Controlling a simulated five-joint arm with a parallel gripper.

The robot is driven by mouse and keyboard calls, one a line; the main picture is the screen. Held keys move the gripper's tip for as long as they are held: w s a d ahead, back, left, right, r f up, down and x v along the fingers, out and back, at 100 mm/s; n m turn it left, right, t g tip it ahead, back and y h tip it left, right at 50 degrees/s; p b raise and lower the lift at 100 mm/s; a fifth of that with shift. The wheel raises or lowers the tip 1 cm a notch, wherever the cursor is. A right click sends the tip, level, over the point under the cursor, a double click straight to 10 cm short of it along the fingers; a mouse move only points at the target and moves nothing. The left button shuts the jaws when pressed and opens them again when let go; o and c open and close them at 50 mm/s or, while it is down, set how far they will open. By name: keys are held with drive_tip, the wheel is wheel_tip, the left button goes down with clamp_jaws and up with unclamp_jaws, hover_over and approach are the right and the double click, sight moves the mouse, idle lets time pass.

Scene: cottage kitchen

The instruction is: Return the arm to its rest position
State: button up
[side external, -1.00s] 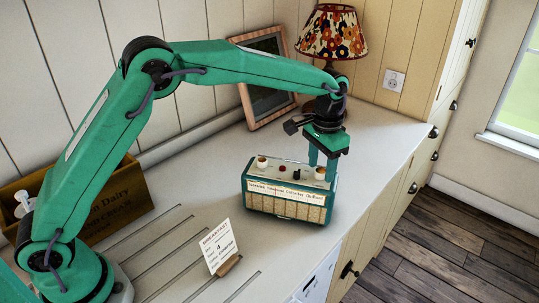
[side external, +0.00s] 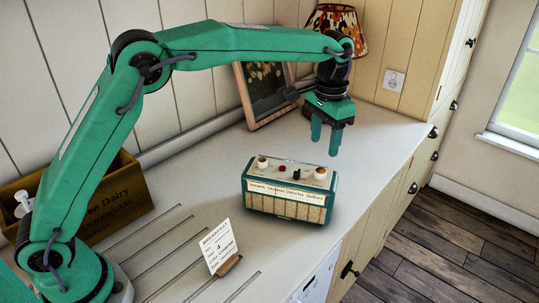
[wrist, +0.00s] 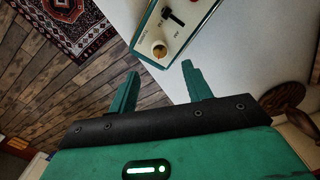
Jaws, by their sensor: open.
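My gripper (side external: 325,133) is open and empty, raised above the counter behind and to the right of a teal radio. The radio (side external: 289,206) stands upright on the counter, with knobs on its cream top and a lettered strip along its front. The fingers are apart from the radio. In the wrist view my gripper (wrist: 158,83) shows its two fingers spread, with part of the radio (wrist: 172,30) beyond them at the top.
A framed picture (side external: 262,85) and a lamp (side external: 325,18) with a flowered shade stand at the back. A wooden crate (side external: 115,205) and a breakfast card (side external: 218,246) are on the left. The counter (side external: 385,145) right of the radio is clear.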

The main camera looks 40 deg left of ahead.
drive_tip(key=shift+a+r, duration=0.1)
drive_tip(key=s+a+r+n+t, duration=0.25)
drive_tip(key=s+a+r, duration=0.65)
drive_tip(key=s+a, duration=0.45)
drive_tip(key=s+a+f+t, duration=0.1)
drive_tip(key=s+a+f, duration=0.1)
drive_tip(key=s, duration=0.7)
drive_tip(key=s+a+f+n+t, duration=0.1)
drive_tip(key=s+a+f+t, duration=0.1)
drive_tip(key=s, duration=0.6)
drive_tip(key=shift+s+a+f, duration=0.25)
drive_tip(key=shift+s+f, duration=0.1)
drive_tip(key=shift+f, duration=0.5)
drive_tip(key=shift+w, duration=0.1)
drive_tip(key=shift+c, duration=0.3)
